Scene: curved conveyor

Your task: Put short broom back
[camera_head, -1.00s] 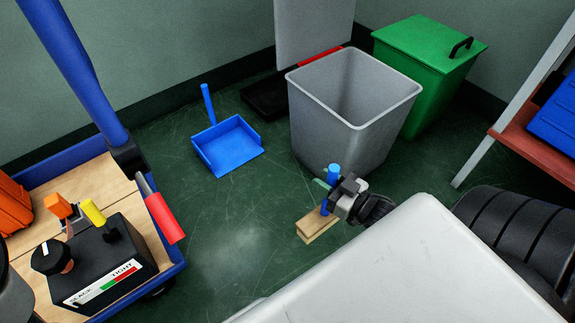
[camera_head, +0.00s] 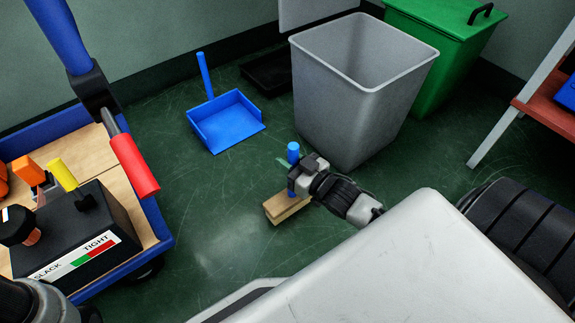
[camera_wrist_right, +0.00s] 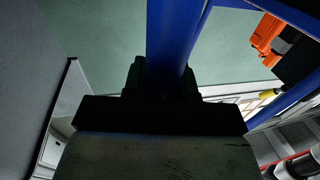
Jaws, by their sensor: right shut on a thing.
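The short broom has a blue handle (camera_head: 293,152) and a pale wooden head (camera_head: 285,207). My right gripper (camera_head: 297,180) is shut on the handle, which stands roughly upright with the head below the jaws. The head is low over the green floor; I cannot tell whether it touches. In the right wrist view the blue handle (camera_wrist_right: 175,45) rises from the dark jaws (camera_wrist_right: 165,98). My left gripper is not in view; only part of my left arm shows at the bottom left.
A blue dustpan (camera_head: 226,124) with an upright handle lies behind and left of the broom. A grey bin (camera_head: 350,100) stands close behind right, with a green lidded bin (camera_head: 440,55) beyond. A blue-edged cart (camera_head: 160,240) is at left. Floor between cart and broom is clear.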

